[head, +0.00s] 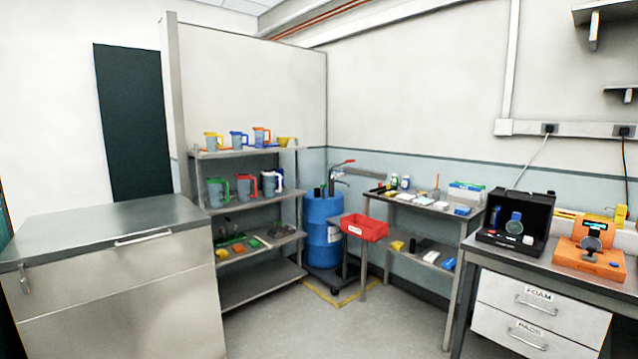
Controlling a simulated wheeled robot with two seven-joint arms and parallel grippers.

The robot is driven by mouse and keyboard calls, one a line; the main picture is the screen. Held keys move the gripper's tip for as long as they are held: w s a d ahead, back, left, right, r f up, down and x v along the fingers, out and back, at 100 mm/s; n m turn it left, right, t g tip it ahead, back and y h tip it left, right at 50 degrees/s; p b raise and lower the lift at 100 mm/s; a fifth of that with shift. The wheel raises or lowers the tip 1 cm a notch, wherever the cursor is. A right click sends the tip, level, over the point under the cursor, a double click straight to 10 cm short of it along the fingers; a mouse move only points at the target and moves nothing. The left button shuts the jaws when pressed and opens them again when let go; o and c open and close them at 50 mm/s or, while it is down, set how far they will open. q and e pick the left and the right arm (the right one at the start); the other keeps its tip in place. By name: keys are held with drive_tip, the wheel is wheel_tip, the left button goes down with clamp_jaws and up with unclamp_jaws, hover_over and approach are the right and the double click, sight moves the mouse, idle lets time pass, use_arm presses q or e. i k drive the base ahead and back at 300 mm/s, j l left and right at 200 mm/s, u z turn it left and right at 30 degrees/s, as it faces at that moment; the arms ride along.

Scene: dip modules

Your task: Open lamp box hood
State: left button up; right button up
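A black box (541,211) stands on the bench at the right of the head view. It looks like the lamp box, but I see no label that confirms this. A dark panel rises at its back, and small items sit at its front, among them a round grey-blue disc (514,224) and a blue bottle (495,216). I cannot tell which part is its hood or how it is hinged. Neither of my grippers is in view.
An orange device (590,258) stands right of the black box on the bench, above drawers marked FOAM (536,306) and PADS. A steel cabinet (105,260), a jug shelf (250,222), a blue drum (322,232) and a red bin (364,230) stand farther left. Floor between is clear.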

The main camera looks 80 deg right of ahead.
sight(526, 197)
drive_tip(key=z, duration=4.05)
drive_tip(key=i+l, duration=0.15)
drive_tip(key=i, duration=0.5)
drive_tip(key=i+l+z, duration=0.1)
drive_tip(key=i, duration=0.6)
drive_tip(key=i+l, duration=0.2)
drive_tip(key=i, duration=0.45)
drive_tip(key=l+z, duration=0.05)
